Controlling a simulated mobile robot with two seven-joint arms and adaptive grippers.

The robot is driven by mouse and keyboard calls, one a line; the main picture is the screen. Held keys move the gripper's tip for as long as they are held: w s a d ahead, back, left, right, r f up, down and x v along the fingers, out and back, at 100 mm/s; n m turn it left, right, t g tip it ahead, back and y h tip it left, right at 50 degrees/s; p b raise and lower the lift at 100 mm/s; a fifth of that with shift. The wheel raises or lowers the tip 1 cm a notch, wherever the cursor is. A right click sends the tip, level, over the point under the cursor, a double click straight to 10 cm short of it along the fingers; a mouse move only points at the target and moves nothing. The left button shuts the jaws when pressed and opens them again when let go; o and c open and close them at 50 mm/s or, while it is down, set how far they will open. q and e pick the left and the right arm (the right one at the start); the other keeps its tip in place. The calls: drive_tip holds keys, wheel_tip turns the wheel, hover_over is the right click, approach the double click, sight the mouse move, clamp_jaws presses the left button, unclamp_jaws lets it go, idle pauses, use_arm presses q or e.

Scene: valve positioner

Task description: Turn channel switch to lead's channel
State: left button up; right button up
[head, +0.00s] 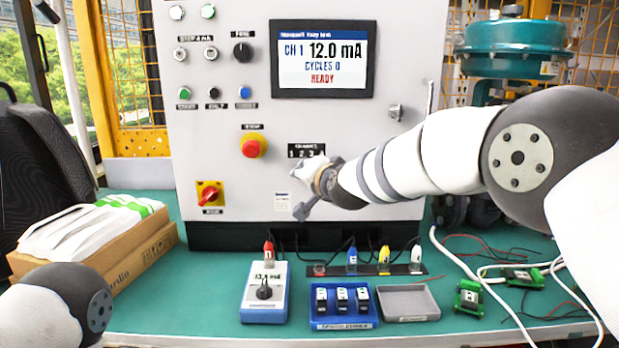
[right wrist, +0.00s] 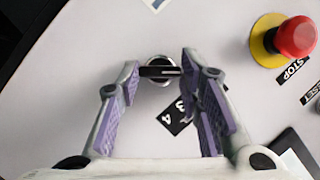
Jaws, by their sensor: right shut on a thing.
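The channel switch (right wrist: 159,70) is a black bar knob in a silver ring, seen in the right wrist view. Its bar lies across the picture, with a pale mark toward the right. My right gripper (right wrist: 159,75) is shut on it, one finger at each end of the bar. In the head view my right gripper (head: 303,190) hides the switch, below the channel label (head: 306,151). The screen (head: 323,58) reads CH 1, 12.0 mA, CYCLES 0, READY. A red lead plug marked 1 (head: 268,252) stands at the blue-and-white calibrator box (head: 264,310). My left gripper is out of view.
Blue, yellow and white plugs (head: 384,256) stand in a dark strip on the green bench. In front are a blue tray (head: 343,325) with black modules and an empty grey tray (head: 408,302). A red stop button (head: 254,146) is left of the gripper. Cartons (head: 150,250) lie left.

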drive_tip(key=shift+r, duration=0.1)
drive_tip(key=o, duration=1.2)
drive_tip(key=shift+c, duration=0.2)
drive_tip(key=v, duration=1.2)
